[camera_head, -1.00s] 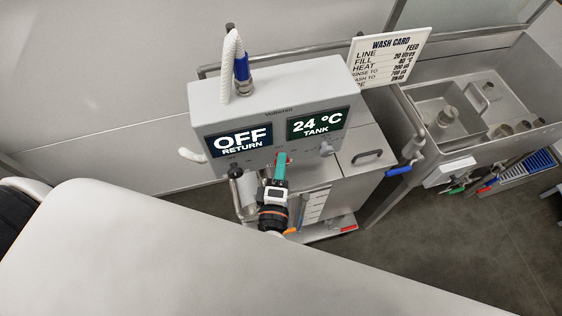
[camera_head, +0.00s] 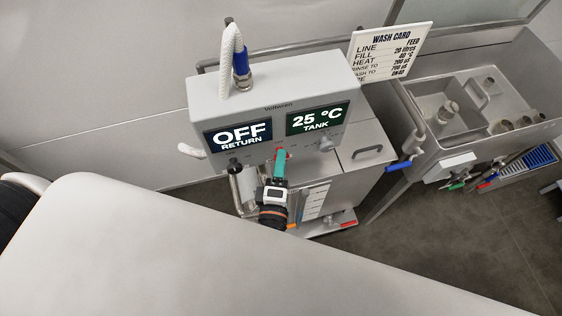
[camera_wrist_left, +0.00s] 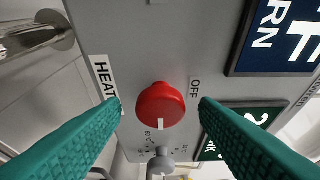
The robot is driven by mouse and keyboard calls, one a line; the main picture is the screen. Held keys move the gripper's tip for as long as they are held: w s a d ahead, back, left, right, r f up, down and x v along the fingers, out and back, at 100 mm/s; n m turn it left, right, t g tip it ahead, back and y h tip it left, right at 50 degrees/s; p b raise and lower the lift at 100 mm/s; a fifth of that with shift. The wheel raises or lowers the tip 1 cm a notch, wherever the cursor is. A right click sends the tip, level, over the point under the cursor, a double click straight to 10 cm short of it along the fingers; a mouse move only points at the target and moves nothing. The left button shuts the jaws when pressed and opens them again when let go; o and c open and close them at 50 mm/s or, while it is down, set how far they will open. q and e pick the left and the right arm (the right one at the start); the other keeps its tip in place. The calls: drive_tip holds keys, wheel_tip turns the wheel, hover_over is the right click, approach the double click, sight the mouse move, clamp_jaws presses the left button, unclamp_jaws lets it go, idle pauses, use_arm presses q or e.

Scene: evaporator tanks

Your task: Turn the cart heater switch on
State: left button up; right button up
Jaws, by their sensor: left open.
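The cart heater switch is a red round knob (camera_head: 281,154) low on the front of the grey control box (camera_head: 262,94). In the left wrist view the red knob (camera_wrist_left: 161,105) sits between a HEAT label on the left and an OFF label on the right. A white mark on it points toward the bottom of that picture. My left gripper (camera_head: 280,165) is open. Its teal fingers (camera_wrist_left: 160,118) lie on either side of the knob, with gaps visible and no clear contact. In the head view they partly hide the knob. My right gripper is not in view.
The screens read OFF RETURN (camera_head: 239,137) and 25 °C TANK (camera_head: 317,119). A grey knob (camera_head: 326,143) is right of the red one, also in the wrist view (camera_wrist_left: 161,162). A wash card (camera_head: 391,50) and sink (camera_head: 470,105) are to the right. A pale surface fills the foreground.

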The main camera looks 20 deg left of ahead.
use_arm(q)
drive_tip(key=s+d+b, duration=0.2)
drive_tip(key=s+b, duration=0.2)
drive_tip(key=s, duration=0.6)
drive_tip(key=shift+s+d, duration=0.15)
drive_tip(key=shift+s, duration=0.25)
